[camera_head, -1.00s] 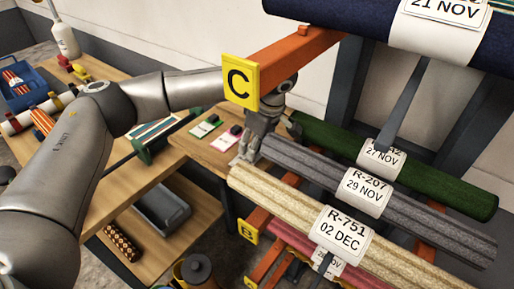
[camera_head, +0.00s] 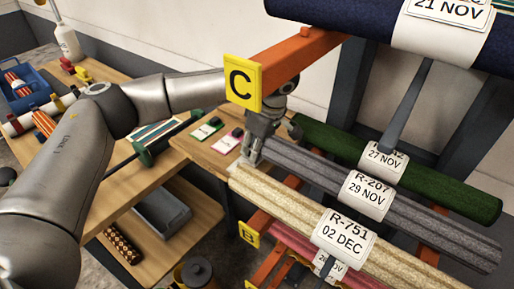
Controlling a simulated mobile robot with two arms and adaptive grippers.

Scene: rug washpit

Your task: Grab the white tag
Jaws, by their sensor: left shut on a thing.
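My left gripper (camera_head: 253,155) hangs between the wooden table and the near ends of the rolled rugs, below the yellow C sign. Its fingers are shut on a small pale thing at the tips, which looks like the white tag (camera_head: 250,160); it is mostly hidden by the fingers, so its shape and any print cannot be read. My right gripper is not in view.
The grey rug roll (camera_head: 420,215) and cream rug roll (camera_head: 290,205) lie close to the gripper on the right. The orange rack arm with its C sign (camera_head: 242,82) is just above. A grey bin (camera_head: 163,214) stands on the lower shelf.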

